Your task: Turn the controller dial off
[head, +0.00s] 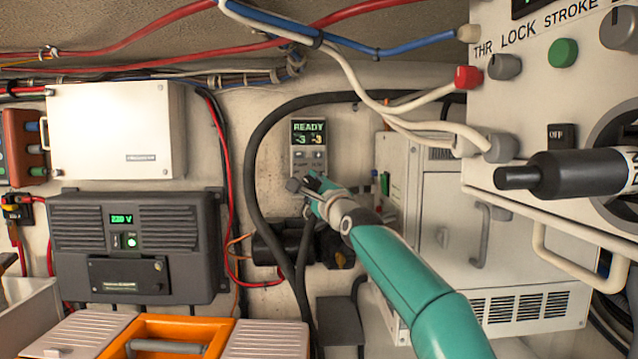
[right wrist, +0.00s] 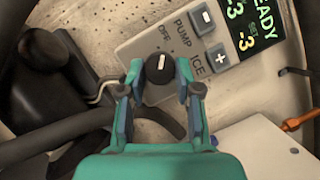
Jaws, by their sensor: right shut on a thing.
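The controller (head: 308,143) is a small grey panel on the back wall with a lit display reading READY, with a 3 in each of two columns. It fills the upper part of the right wrist view (right wrist: 150,45), where its OFF, PUMP and ICE labels show. Its black dial (right wrist: 157,82) has a white mark pointing roughly up in the picture, on the OFF label's side. My right gripper (right wrist: 159,70) is shut on the dial, one finger on each side. In the head view the same gripper (head: 305,188) covers the panel's lower end. My left gripper is out of view.
A thick black hose (head: 250,150) loops around the controller. A grey inverter (head: 138,245) and white box (head: 115,130) are to its left, a white cabinet (head: 440,200) to its right. An orange toolbox (head: 185,328) lies at the front left. A knobbed panel (head: 540,90) overhangs the right.

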